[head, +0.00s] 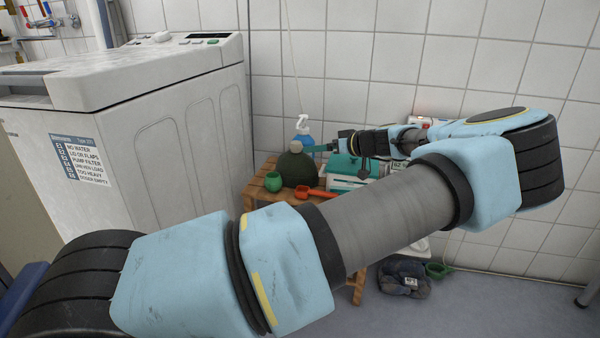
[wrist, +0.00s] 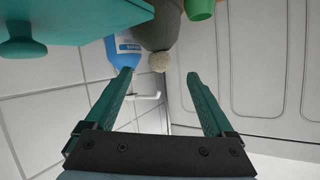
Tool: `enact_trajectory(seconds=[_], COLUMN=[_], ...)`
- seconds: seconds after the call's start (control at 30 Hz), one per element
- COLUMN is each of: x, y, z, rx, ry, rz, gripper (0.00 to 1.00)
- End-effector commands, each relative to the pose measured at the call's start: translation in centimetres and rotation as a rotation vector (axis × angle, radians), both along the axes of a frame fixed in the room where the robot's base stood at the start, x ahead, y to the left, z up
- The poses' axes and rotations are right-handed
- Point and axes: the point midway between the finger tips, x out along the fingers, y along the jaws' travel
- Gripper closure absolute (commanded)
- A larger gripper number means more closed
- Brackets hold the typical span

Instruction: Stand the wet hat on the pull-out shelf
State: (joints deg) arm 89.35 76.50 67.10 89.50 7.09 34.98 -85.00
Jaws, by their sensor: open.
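The hat is a dark olive dome with a pale bobble on top. It stands upright on a wooden slatted bench (head: 257,182) in the head view, as the hat (head: 296,170). In the wrist view the hat (wrist: 157,30) shows at the top centre, upside down, its bobble pointing toward my jaws. My gripper (head: 322,148) is open just to the right of the bobble. In the wrist view my gripper (wrist: 160,76) has the bobble seen between its two teal fingertips, with no clear contact. I cannot pick out the pull-out shelf; my arm covers much of the head view.
A blue spray bottle (head: 303,130) stands behind the hat. A green cup (head: 273,181), an orange scoop (head: 315,194) and a teal-lidded box (head: 341,166) crowd the bench. A white washing machine (head: 180,125) fills the left. A dark bundle (head: 402,277) lies on the floor.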

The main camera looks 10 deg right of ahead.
Motion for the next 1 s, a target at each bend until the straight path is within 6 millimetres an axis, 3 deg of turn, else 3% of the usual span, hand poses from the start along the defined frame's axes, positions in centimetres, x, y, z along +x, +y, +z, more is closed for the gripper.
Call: enact_trajectory(seconds=[0.8,1.0], x=[7.9,8.6], y=[4.9,5.3], z=[-3.1,-3.3], rx=[0.0,0.0], ry=[-0.004,-0.005], rz=[-0.001,-0.003], gripper=[0.12,0.12])
